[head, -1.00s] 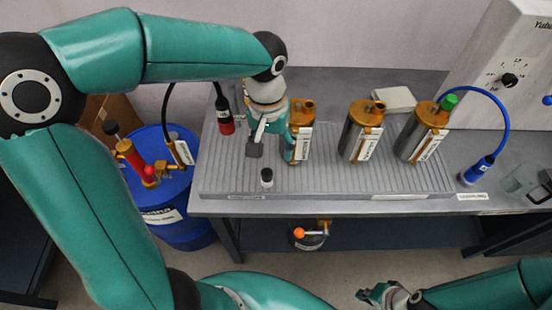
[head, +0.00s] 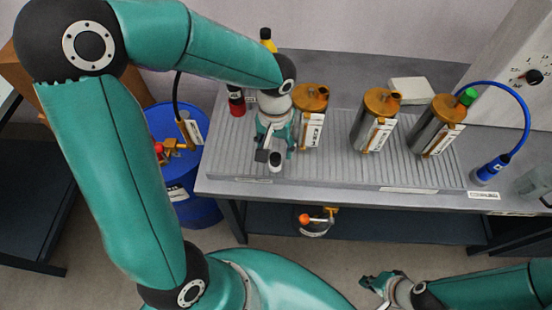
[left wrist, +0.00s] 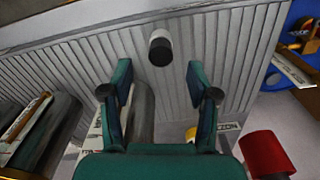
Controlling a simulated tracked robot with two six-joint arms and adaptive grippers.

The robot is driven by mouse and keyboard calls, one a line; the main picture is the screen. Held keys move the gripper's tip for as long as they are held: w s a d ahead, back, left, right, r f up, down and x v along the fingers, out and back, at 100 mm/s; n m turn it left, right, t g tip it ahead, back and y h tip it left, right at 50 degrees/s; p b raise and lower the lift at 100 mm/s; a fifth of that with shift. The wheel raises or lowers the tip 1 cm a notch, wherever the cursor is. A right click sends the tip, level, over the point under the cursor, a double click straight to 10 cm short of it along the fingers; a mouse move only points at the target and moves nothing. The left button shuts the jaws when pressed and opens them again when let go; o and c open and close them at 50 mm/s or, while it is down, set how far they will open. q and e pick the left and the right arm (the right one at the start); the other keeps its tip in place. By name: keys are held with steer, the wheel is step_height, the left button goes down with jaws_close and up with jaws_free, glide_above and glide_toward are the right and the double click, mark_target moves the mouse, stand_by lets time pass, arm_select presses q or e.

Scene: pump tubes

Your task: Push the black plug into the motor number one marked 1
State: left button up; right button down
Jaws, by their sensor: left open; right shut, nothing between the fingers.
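The black plug (head: 276,163), a small upright cylinder with a black end and a white band, stands on the ribbed grey tray. In the left wrist view the plug (left wrist: 160,48) lies ahead of the fingertips, roughly centred between them and apart from both. My left gripper (head: 268,152) is open and empty, close beside the plug. Three steel motors with gold caps stand behind: a left one (head: 310,100), a middle one (head: 378,110) and a right one (head: 437,125). Their labels are too small to read, so I cannot tell which is marked 1. My right gripper (head: 375,285) is shut and empty at the bottom.
A green plug (head: 467,96) with a blue hose sits on the right motor. A blue barrel (head: 190,208) stands left of the table. The tray's front strip is clear.

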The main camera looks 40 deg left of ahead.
mark_target(276, 155)
arm_select(q)
steer(key=f, duration=0.5)
steer(key=shift+w+a, duration=0.15)
steer(key=shift+w, duration=0.1)
steer(key=shift+r, duration=0.1)
jaws_close()
